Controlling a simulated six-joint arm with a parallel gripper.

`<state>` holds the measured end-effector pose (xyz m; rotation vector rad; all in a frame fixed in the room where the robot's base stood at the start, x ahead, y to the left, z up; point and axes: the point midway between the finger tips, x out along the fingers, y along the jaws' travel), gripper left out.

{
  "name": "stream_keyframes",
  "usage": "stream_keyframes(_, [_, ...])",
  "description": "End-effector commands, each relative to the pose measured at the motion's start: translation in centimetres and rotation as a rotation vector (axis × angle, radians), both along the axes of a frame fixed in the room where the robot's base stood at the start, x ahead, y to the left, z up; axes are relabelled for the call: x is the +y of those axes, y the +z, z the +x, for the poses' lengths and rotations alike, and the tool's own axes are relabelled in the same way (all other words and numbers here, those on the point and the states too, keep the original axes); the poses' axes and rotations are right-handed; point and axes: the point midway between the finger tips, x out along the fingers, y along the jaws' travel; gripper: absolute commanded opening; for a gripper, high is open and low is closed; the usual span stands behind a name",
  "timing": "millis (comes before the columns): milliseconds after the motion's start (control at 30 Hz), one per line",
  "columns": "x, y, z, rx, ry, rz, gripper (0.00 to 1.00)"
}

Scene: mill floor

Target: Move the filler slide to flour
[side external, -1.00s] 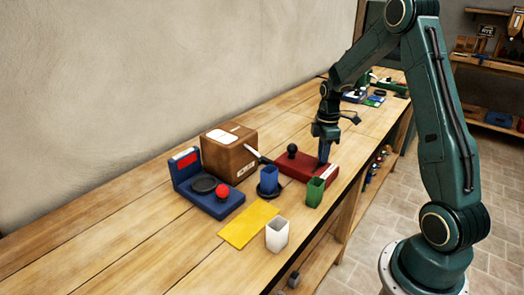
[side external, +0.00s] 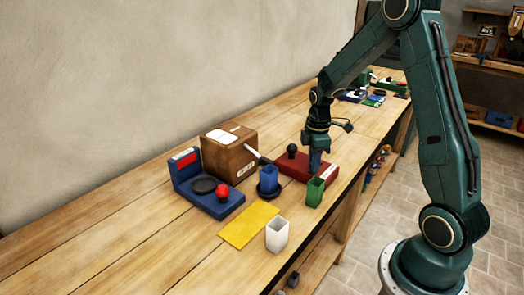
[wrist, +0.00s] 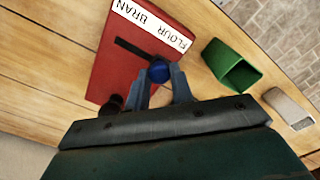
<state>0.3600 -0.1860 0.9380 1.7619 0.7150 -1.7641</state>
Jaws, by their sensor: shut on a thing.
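The filler is a flat red block (side external: 308,168) with a white label (wrist: 150,24) reading FLOUR and BRAN. In the wrist view the print is upside down, with BRAN at the left end and FLOUR at the right. A dark slot (wrist: 131,48) runs along the block beside the label. The blue slide knob (wrist: 159,71) stands toward the slot's right part, on the FLOUR side. My gripper (side external: 315,168) is low over the block, its fingers shut on the knob. The fingers hide part of the block.
A green cup (side external: 315,193) stands close beside the block on the FLOUR side. A black knob (side external: 292,151) rises from the block. Nearby are a blue cup (side external: 269,179), a white cup (side external: 277,235), a cardboard box (side external: 229,152), a blue scale (side external: 215,206) and a yellow sheet (side external: 249,224).

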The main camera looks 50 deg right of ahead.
Motion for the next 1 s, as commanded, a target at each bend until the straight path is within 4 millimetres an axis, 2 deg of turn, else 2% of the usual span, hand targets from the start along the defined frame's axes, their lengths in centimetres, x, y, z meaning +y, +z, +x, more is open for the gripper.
stream_keyframes(67, [0.6,0.0,0.0,0.003,0.013,0.013,0.0])
stream_keyframes(100, [0.6,0.0,0.0,0.004,0.014,0.013,0.25])
stream_keyframes(200, [0.6,0.0,0.0,0.004,0.014,0.013,0.45])
stream_keyframes(667, [0.3,0.5,0.1,0.001,0.009,0.008,0.45])
stream_keyframes(867, [0.3,2.2,0.1,-0.001,0.009,0.007,0.45])
stream_keyframes(1000, [0.3,4.2,0.1,-0.002,0.009,0.006,0.45])
